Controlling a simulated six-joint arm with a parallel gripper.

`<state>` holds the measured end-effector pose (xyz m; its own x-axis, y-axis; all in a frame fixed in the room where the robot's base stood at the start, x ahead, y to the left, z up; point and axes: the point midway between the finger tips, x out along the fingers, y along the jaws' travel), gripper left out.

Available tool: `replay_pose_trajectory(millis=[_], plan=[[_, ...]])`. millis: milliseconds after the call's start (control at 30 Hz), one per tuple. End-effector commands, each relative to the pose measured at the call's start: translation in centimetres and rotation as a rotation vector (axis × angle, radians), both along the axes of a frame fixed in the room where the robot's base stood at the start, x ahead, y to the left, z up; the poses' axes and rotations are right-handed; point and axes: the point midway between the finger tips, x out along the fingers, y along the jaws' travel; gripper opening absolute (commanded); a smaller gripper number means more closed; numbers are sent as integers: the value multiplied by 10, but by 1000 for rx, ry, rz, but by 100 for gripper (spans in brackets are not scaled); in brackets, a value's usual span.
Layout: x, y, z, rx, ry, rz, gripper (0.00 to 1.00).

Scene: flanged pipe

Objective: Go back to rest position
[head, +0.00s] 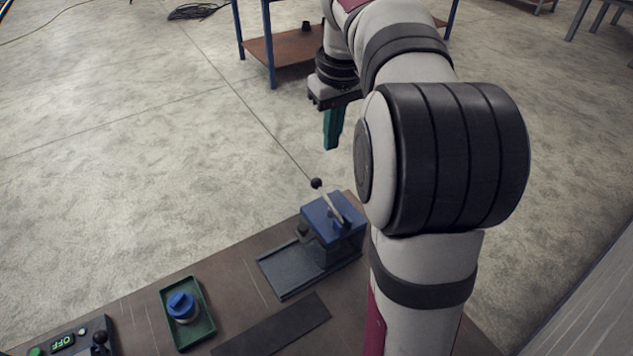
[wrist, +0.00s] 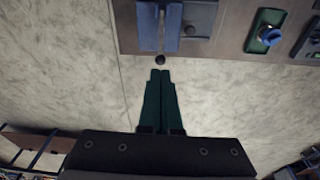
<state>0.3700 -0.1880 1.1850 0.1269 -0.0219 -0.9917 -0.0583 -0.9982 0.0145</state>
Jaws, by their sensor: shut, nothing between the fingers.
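My gripper (head: 333,130) hangs in the air beyond the far edge of the workbench, above the concrete floor, with its green fingers pointing down. In the wrist view its fingers (wrist: 160,75) lie side by side, shut and empty. No object of the task is held. A flanged pipe cannot be made out for certain; a blue capped part (head: 181,305) stands in a green tray (head: 206,334) on the bench, and it also shows in the wrist view (wrist: 271,36).
A blue lever device (head: 333,222) with a black-knobbed lever stands at the bench's far edge, nearest the gripper. A control box (head: 67,343) reading OFF sits at the lower left. A dark mat (head: 275,325) lies on the bench. A blue-legged table (head: 283,52) stands on the floor behind.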

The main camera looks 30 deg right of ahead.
Motion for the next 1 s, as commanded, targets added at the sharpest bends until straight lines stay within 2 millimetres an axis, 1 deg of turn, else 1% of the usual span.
replay_pose_trajectory(millis=[100, 467, 533, 567, 633, 667, 700, 767, 800, 867, 900, 1000], plan=[[0, 0, 4, -2, -2, 1, 0], [0, 0, 3, -1, -2, 1, 0], [-3, 7, 3, 5, 0, -5, 0], [-7, 16, 3, 12, 0, -13, 0], [-27, 55, 1, 43, 11, -50, 0], [-42, 78, -2, 64, 19, -77, 0], [-65, 107, -8, 89, 31, -116, 0], [-103, 147, -23, 127, 58, -181, 0], [-130, 168, -34, 145, 76, -222, 0], [-167, 192, -53, 169, 106, -281, 0], [-189, 203, -64, 181, 125, -317, 0], [-226, 218, -87, 197, 158, -383, 0]])
